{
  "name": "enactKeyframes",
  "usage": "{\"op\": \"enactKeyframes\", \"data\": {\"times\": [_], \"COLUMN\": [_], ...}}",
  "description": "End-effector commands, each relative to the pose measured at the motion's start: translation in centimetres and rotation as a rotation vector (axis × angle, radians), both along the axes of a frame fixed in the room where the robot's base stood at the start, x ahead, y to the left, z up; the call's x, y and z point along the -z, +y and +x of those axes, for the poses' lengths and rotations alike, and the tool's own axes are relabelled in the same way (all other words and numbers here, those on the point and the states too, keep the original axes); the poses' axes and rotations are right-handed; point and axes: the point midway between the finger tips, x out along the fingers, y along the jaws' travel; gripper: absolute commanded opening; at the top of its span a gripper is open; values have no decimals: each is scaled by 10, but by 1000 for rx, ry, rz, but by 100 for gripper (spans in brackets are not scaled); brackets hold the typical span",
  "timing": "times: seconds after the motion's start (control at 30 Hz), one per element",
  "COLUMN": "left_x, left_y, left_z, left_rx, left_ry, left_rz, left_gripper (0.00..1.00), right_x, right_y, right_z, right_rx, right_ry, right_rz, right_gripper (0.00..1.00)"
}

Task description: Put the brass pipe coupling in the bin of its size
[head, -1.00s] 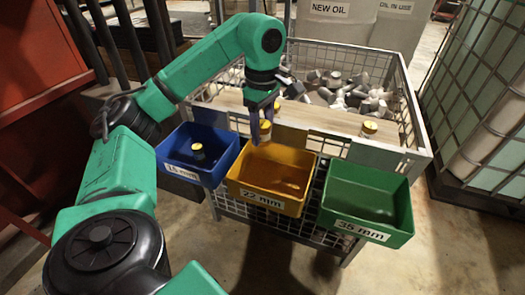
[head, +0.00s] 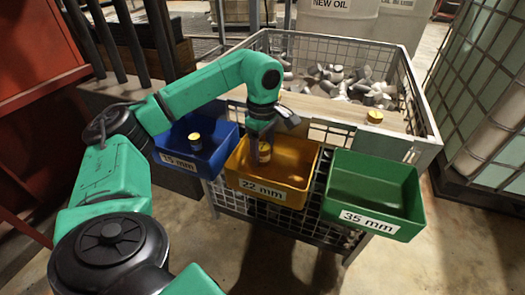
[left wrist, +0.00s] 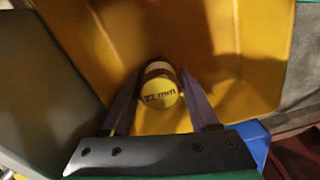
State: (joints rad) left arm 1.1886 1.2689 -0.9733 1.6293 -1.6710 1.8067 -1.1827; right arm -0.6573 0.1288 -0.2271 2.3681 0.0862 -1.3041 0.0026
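The pipe coupling (left wrist: 160,92) has a yellow end face marked "22 mm". It sits between the two fingers of my left gripper (left wrist: 162,80), which appear to press its sides. In the head view the left gripper (head: 264,148) points down inside the yellow bin (head: 296,184), labelled 22 mm, with the coupling at its fingertips. The bin's yellow walls fill the left wrist view. I cannot tell whether the coupling touches the bin floor. My right gripper is not in view.
A blue 15 mm bin (head: 218,142) at left holds a yellow-topped piece (head: 195,141). The green 35 mm bin (head: 372,185) at right is empty. Another yellow-topped piece (head: 374,117) stands on the board (head: 335,108) behind. A wire cage (head: 432,125) holds many grey fittings.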

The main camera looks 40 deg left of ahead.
Motion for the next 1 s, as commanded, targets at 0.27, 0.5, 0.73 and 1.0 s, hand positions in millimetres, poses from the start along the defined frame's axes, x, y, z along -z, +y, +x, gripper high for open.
{"op": "enactKeyframes", "data": {"times": [0.27, 0.5, 0.73, 1.0], "left_x": [-1, -26, -77, -119], "left_y": [0, 0, 0, 0], "left_z": [0, 1, 1, 1], "left_rx": [0, 0, 0, -1], "left_ry": [-1, -3, -4, -1], "left_rz": [0, -1, -2, 0], "left_gripper": [63, 63, 63, 63], "right_x": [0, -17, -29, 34], "right_y": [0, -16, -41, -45], "right_z": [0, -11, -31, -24], "right_rx": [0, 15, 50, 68], "right_ry": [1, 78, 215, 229], "right_rz": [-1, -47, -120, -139], "right_gripper": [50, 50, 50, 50]}}
